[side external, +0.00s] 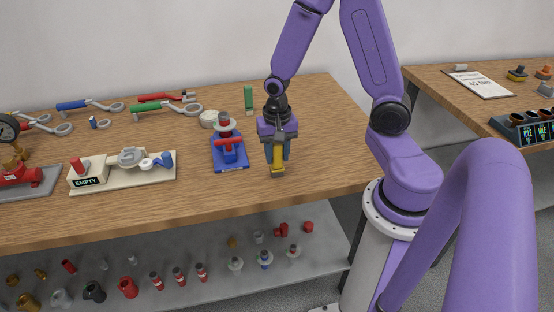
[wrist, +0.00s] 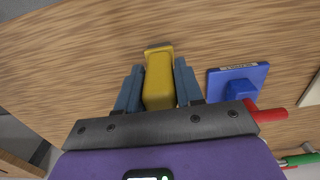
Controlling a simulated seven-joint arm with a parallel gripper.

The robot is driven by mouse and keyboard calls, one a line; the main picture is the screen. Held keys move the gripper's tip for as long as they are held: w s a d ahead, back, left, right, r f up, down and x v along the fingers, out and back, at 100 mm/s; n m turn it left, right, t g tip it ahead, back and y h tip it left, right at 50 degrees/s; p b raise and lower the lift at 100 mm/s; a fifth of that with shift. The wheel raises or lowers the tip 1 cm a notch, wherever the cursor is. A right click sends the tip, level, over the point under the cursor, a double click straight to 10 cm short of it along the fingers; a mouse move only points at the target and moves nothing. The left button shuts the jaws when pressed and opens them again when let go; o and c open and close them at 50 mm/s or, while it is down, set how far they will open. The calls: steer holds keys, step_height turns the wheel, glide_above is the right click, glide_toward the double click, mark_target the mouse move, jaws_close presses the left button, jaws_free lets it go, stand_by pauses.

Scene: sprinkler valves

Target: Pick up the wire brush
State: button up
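The wire brush (wrist: 159,82) is a yellow block with a narrow grey edge at its far end in the wrist view. In the side view the yellow brush (side external: 278,165) is at the front middle of the wooden table, directly below my wrist. My gripper (wrist: 159,85) points down with one blue-grey finger along each side of the brush, and no clear gap shows between fingers and brush. My gripper (side external: 278,153) looks shut on it in the side view too. The bristles are mostly hidden. The brush appears to be at table height.
A blue-based valve stand (side external: 231,167) with a red handle is close left of my gripper. A cream board (side external: 125,183) marked EMPTY is farther left. Pipe wrenches (side external: 165,107) lie behind. The wooden table (side external: 330,165) is clear to the right.

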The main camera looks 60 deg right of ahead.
steer(key=shift+r, duration=0.1)
steer(key=shift+w+r, duration=0.1)
steer(key=shift+r, duration=0.65)
steer(key=s+a+r, duration=0.2)
steer(key=s+r, duration=0.9)
steer(key=s, duration=0.3)
steer(key=shift+r, duration=0.2)
